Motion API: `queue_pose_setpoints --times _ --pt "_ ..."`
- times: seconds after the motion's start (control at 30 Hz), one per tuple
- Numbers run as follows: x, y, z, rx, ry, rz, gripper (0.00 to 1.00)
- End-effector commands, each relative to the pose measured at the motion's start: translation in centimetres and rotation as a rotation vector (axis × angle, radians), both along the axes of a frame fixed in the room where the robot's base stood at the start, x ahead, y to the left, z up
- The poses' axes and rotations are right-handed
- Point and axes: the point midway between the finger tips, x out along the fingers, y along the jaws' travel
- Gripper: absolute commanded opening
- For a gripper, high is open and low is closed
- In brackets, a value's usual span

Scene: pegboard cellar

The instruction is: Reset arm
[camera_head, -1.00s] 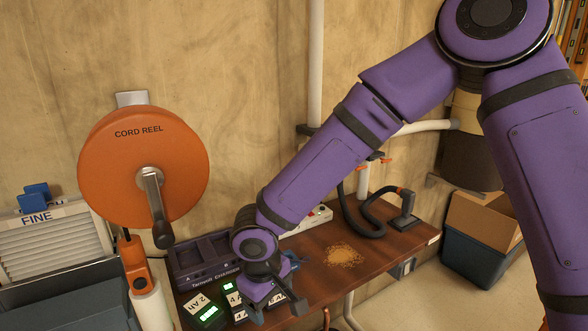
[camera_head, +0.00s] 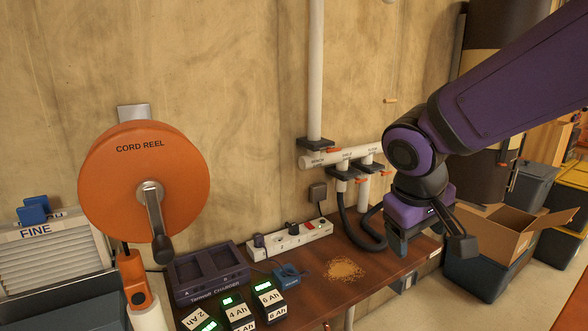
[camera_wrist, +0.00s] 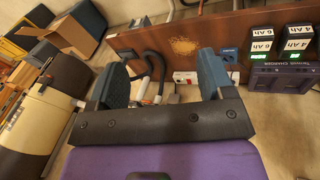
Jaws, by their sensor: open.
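My gripper (camera_head: 428,246) hangs over the right end of the wooden bench (camera_head: 335,292) in the head view, at the end of my purple arm. In the wrist view its two blue-grey fingers (camera_wrist: 160,82) stand wide apart with nothing between them. The bench and a patch of sawdust (camera_wrist: 184,46) lie beyond the fingers there. The gripper hides part of the black hose (camera_head: 362,232) and the bench's right end in the head view.
A charger (camera_head: 208,272), several batteries (camera_head: 238,314) and a power strip (camera_head: 292,240) stand on the bench. An orange cord reel (camera_head: 110,190) hangs at left. White pipes (camera_head: 316,70) run along the wall.

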Motion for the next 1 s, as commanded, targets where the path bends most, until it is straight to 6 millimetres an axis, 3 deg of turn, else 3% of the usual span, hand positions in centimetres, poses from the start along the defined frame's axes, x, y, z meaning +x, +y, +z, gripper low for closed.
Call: queue_pose_setpoints --times 0.1,0.3,0.6,0.73,1.0 --pt "-2.0 -2.6 2.2 0.043 -0.046 -0.069 0.74" --pt "-5.8 -6.1 4.8 0.137 -0.114 -0.161 0.74" --pt "-11.2 -9.4 7.0 0.301 -0.22 -0.248 0.74" --pt "-12.4 -9.9 7.3 0.345 -0.246 -0.262 0.74" --pt "-12.5 -10.0 7.3 0.346 -0.247 -0.263 0.74"
